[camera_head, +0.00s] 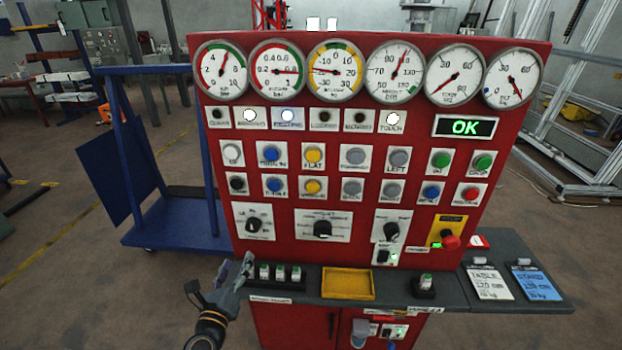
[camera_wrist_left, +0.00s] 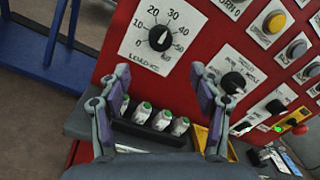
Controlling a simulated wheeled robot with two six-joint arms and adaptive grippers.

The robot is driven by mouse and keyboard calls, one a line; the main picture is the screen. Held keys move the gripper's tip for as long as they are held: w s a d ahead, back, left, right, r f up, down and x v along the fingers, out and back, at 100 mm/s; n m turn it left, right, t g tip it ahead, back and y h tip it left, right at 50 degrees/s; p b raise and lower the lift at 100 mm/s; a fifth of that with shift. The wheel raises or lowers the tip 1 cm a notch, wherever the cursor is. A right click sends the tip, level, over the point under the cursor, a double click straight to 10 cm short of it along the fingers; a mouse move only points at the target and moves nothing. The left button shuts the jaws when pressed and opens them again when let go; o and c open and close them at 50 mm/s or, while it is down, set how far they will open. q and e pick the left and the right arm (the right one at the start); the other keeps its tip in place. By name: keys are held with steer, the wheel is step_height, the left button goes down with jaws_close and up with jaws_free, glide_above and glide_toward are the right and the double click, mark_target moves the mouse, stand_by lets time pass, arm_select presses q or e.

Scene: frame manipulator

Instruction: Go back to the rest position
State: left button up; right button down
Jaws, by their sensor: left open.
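My left gripper (camera_head: 236,272) is at the lower left of the red control panel (camera_head: 365,232), just in front of the shelf's left end. In the left wrist view my left gripper (camera_wrist_left: 165,92) shows its two fingers spread wide, with nothing between them. Beyond the fingers, small green-topped cylinders (camera_wrist_left: 162,120) stand in a dark holder. The same cylinders (camera_head: 280,272) stand on the shelf in the head view, just right of the gripper. My right gripper is in neither view.
A yellow tray (camera_head: 347,297) sits mid-shelf, with another green-topped cylinder (camera_head: 426,281) in a holder to its right. Two cards (camera_head: 488,283) lie at the shelf's right. A blue cart (camera_head: 175,236) stands behind left. The floor at left is open.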

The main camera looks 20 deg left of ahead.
arm_select(q)
steer(key=s+a+f+n+g, duration=0.25)
steer(key=s+f+n, duration=0.25)
steer(key=f, duration=0.7)
steer(key=s+a+f+n+g, duration=0.1)
steer(key=s+f+n+g, duration=0.3)
steer(key=f, duration=0.7)
steer(key=s+a+f+n+g, duration=0.2)
steer(key=s+f+n+g, duration=0.25)
steer(key=f, duration=0.75)
steer(key=s+d+f+n+g+h, duration=0.1)
steer(key=s+d+f+n, duration=0.3)
steer(key=s, duration=0.4)
steer(key=s+d+f+n+g+h, duration=0.1)
steer(key=s+d+f+n+g, duration=0.2)
steer(key=s+f, duration=0.4)
steer(key=s+d+f+n+g+h, duration=0.1)
steer(key=s+d+f+n, duration=0.4)
steer(key=s, duration=0.4)
steer(key=shift+f+n+g, duration=0.4)
steer(key=shift+n, duration=0.35)
steer(key=shift+d, duration=0.1)
